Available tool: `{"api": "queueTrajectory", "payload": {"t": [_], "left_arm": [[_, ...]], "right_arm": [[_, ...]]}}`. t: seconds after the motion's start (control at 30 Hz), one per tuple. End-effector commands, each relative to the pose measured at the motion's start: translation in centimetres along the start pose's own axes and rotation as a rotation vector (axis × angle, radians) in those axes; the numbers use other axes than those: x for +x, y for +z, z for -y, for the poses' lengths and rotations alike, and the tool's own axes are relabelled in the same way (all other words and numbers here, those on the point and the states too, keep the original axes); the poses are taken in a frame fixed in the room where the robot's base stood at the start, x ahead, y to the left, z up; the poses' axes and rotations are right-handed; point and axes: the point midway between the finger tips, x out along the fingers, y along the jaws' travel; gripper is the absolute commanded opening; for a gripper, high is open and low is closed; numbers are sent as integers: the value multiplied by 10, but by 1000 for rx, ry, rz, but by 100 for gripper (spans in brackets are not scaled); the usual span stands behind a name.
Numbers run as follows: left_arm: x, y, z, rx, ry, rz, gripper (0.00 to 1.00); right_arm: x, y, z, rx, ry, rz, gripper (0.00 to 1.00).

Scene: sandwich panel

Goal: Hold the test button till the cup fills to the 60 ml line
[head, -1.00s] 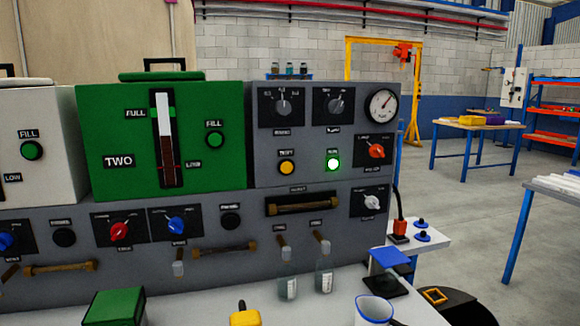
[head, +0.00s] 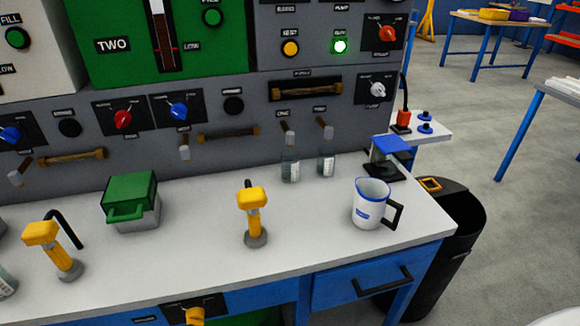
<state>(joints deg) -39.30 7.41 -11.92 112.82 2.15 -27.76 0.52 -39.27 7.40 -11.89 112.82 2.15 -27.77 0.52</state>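The yellow test button (head: 290,48) is on the grey panel, with a small label above it. A white cup (head: 370,210) with a blue rim, a blue mark and a dark handle stands upright at the right end of the bench. No 60 ml line or fill level can be made out on it. Neither of my grippers shows in the head view.
A lit green button (head: 340,46) is right of the test button. Yellow-headed fixtures (head: 253,210) (head: 52,245) and a green-lidded box (head: 131,202) stand on the white bench (head: 190,240). A blue-topped stand (head: 388,155) is behind the cup. A black bin (head: 450,225) is beside the bench.

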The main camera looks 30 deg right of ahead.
Motion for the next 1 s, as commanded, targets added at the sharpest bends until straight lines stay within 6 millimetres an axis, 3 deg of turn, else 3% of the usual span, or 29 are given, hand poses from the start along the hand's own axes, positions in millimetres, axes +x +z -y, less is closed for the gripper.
{"api": "queueTrajectory", "payload": {"t": [0.07,0.3,0.37,1.0], "left_arm": [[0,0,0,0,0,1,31],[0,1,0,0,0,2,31],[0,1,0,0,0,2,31],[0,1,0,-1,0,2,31]], "right_arm": [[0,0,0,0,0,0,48],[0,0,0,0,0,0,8],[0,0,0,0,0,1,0],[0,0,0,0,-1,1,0]]}}
